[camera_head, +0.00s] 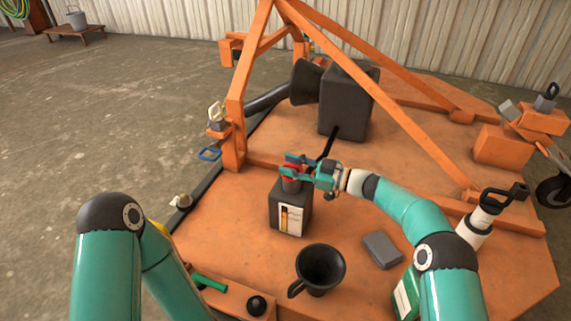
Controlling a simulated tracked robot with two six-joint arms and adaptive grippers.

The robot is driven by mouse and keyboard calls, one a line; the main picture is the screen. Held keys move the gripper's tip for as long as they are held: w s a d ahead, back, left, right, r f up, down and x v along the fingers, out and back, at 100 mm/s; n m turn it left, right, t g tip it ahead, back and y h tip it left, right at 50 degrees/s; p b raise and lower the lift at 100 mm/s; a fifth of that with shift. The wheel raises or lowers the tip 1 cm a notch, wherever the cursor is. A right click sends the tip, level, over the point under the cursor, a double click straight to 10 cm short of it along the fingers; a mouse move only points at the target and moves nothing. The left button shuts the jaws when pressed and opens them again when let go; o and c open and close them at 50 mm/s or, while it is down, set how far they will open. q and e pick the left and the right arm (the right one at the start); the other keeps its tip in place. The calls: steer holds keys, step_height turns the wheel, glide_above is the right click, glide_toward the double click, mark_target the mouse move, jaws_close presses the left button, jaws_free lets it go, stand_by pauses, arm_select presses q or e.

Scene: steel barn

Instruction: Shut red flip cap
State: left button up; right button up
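A dark bottle or can (290,207) with a pale label stands upright on the orange deck, near the middle of the view. The red flip cap (290,170) shows in small patches at its top; whether it is open or closed is hidden by my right gripper. My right gripper (296,168) reaches in from the right and has its fingers at the cap, on top of the bottle. The fingers are too small and overlapped to tell whether they are shut on it. My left arm shows at lower left, but its gripper is not visible.
A black funnel or mug (320,268) stands in front of the bottle. A grey block (382,250) lies to the right. Orange frame bars (236,105) rise behind, near a dark box (346,100). A green-handled part (209,282) sits at the front edge.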

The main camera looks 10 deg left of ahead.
steer(key=v, duration=1.2)
